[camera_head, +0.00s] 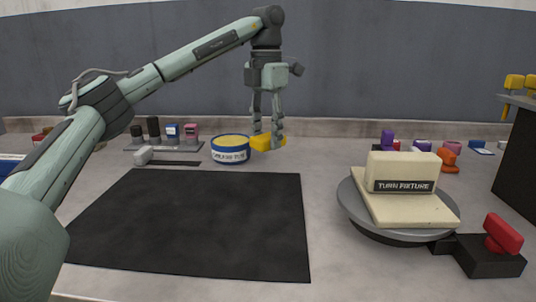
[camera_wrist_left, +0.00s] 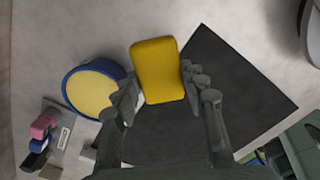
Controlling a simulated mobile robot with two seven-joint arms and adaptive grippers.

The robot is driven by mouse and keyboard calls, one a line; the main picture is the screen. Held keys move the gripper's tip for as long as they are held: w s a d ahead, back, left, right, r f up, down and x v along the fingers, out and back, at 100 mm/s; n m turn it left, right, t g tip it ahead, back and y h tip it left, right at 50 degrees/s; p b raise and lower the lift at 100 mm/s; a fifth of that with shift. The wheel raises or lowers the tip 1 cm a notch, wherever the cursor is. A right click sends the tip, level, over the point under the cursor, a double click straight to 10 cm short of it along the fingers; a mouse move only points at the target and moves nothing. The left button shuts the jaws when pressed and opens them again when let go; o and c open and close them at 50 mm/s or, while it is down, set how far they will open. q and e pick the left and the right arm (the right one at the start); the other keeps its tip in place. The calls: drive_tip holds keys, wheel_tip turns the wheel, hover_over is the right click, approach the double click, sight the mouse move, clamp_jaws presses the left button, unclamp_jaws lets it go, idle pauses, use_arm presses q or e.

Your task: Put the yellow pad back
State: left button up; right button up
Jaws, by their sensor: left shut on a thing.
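The yellow pad (camera_head: 265,142) is a small rounded yellow block. My left gripper (camera_head: 267,132) is shut on it from above, just to the right of a round blue tin (camera_head: 230,150) with a yellow top. In the left wrist view the pad (camera_wrist_left: 158,70) sits between the two fingers of the gripper (camera_wrist_left: 157,85), and the tin (camera_wrist_left: 95,88) is to its left. I cannot tell whether the pad touches the table. My right gripper is not in view.
A black mat (camera_head: 200,225) covers the near table. A turntable (camera_head: 445,222) with a cream block labelled "TURN FIXTURE" (camera_head: 402,172) stands at the right, beside a red-handled part (camera_head: 503,234). A rack of small items (camera_head: 165,146) stands left of the tin.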

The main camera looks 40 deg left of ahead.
sight(268, 168)
use_arm(q)
drive_tip(key=shift+w+f, duration=0.3)
drive_tip(key=shift+f, duration=1.8)
drive_tip(key=shift+f, duration=0.5)
drive_tip(key=o, duration=1)
